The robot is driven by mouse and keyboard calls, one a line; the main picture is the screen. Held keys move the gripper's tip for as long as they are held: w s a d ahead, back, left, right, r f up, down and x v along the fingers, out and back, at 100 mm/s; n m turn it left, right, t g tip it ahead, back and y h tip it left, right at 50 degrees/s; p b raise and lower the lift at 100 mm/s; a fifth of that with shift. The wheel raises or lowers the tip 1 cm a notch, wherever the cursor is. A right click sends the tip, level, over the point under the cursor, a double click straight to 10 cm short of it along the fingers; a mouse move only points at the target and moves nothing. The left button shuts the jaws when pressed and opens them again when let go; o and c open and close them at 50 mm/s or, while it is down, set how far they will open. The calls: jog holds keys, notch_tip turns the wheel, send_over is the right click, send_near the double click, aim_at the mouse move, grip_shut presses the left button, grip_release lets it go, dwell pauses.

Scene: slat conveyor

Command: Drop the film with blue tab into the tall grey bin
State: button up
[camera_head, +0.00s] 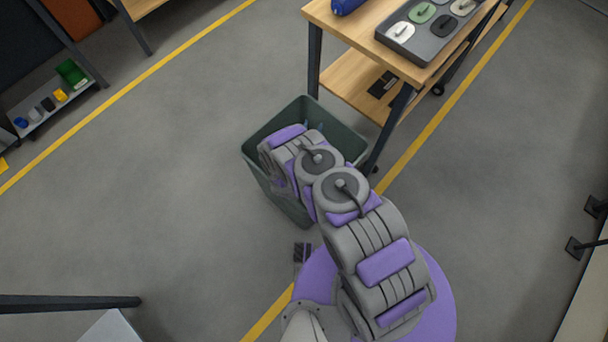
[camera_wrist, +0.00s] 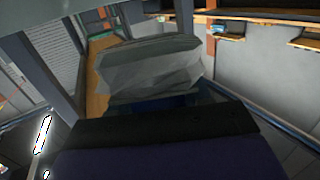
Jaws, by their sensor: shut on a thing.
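The tall grey bin (camera_head: 262,171) stands on the floor at the table's corner, dark grey-green and open at the top. My arm reaches over it and covers much of its opening. In the head view my gripper is hidden behind the arm. In the wrist view my gripper (camera_wrist: 165,116) is shut on the film (camera_wrist: 150,72), a crumpled, translucent grey sheet. A dark blue patch shows under the film's edge, beside the jaws; I cannot tell if it is the tab. A small bluish bit shows inside the bin, too small to name.
A wooden table (camera_head: 345,85) with a grey tray (camera_head: 424,48) of several oval pieces and a blue object (camera_head: 345,5) stands at the upper right, close to the bin. A low shelf (camera_head: 55,108) with small coloured items is at the left. The floor left of the bin is clear.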

jog(key=shift+a+f, duration=0.15)
jog(key=shift+a, duration=0.15)
jog(key=o, duration=1.1)
jog(key=shift+d, duration=0.15)
jog(key=s+p, duration=0.1)
jog(key=s, duration=0.2)
jog(key=s+a+p, duration=0.1)
jog(key=s, duration=0.3)
jog(key=shift+s+a, duration=0.15)
jog(key=shift+a, duration=0.05)
